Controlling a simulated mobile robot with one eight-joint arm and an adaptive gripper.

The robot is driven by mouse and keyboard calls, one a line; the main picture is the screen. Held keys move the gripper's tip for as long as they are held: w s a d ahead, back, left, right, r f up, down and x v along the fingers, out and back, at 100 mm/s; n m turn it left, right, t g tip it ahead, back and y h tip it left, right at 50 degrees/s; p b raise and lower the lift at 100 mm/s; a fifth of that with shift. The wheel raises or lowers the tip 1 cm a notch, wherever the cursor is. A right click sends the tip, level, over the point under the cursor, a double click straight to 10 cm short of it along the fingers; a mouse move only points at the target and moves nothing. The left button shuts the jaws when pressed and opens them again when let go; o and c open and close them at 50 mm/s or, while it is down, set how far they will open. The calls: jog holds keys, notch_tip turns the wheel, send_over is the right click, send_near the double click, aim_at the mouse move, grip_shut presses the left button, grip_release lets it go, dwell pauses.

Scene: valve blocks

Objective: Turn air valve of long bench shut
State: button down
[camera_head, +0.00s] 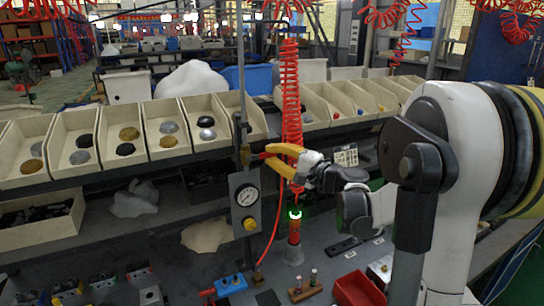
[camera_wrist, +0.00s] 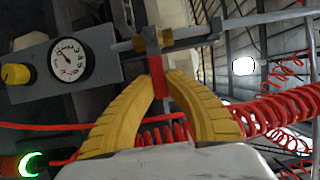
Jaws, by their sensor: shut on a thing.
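The air valve (camera_head: 244,154) is a small brass fitting on the upright grey pipe above the gauge panel (camera_head: 234,188). It also shows in the wrist view (camera_wrist: 139,43). Its red handle (camera_wrist: 154,52) stands out across the pipe in the wrist view. My gripper (camera_head: 266,157) has yellow fingers and comes from the right. In the wrist view my gripper (camera_wrist: 160,78) is shut on the red handle, whose lower end lies between the fingertips. In the head view the fingers hide most of the handle.
A red coiled hose (camera_head: 291,90) hangs right behind my fingers. A pressure gauge (camera_head: 247,196) and yellow knob (camera_head: 250,224) sit just below the valve. Parts bins (camera_head: 175,125) line the shelf. An orange cylinder with a green-lit top (camera_head: 295,232) stands below my gripper.

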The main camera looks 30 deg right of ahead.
dwell(0.3)
jog(key=c, duration=1.4)
grip_release()
jog(key=shift+w+a, duration=0.1)
jog(key=v, duration=1.2)
jog(key=shift+f, duration=0.1)
